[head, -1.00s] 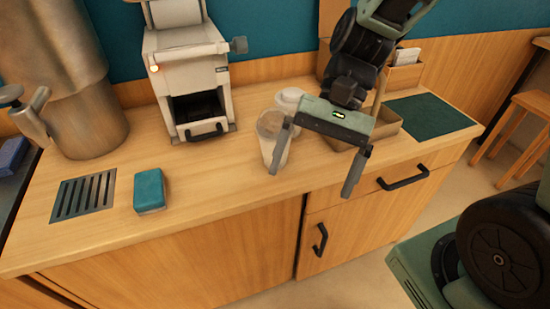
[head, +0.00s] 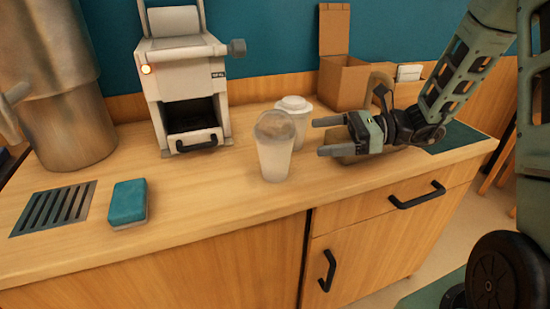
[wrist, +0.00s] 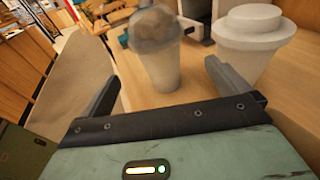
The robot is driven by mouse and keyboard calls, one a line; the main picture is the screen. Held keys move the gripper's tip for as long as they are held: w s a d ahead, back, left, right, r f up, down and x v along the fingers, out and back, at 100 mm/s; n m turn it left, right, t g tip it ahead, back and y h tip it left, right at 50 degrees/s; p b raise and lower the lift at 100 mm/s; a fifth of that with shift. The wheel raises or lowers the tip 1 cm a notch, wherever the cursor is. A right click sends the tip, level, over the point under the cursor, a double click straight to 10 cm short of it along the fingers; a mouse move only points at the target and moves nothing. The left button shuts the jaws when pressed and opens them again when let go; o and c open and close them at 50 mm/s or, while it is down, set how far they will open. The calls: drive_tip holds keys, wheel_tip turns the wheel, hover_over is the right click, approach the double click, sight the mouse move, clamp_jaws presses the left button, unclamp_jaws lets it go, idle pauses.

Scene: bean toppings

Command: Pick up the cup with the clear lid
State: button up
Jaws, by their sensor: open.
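The cup with the clear domed lid (head: 274,150) stands upright on the counter, left of my gripper in the head view. It also shows in the wrist view (wrist: 158,55), ahead of the fingers and roughly between them. A second cup with a white lid (head: 294,122) stands close behind it, to its right; in the wrist view this cup (wrist: 248,42) is beyond the right finger. My gripper (head: 318,137) is open and empty, with its fingers pointing left toward the cups. It is apart from the clear-lidded cup.
A grey machine (head: 185,85) stands at the back. A teal sponge (head: 128,203) and a drain grate (head: 53,208) are at the left. A cardboard box (head: 345,82) stands behind my gripper. The counter front (head: 225,208) is clear.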

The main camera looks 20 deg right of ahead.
sight(275, 141)
drive_tip(key=x, duration=1.1)
drive_tip(key=shift+a, duration=0.35)
drive_tip(key=shift+s, duration=0.1)
drive_tip(key=c, duration=0.8)
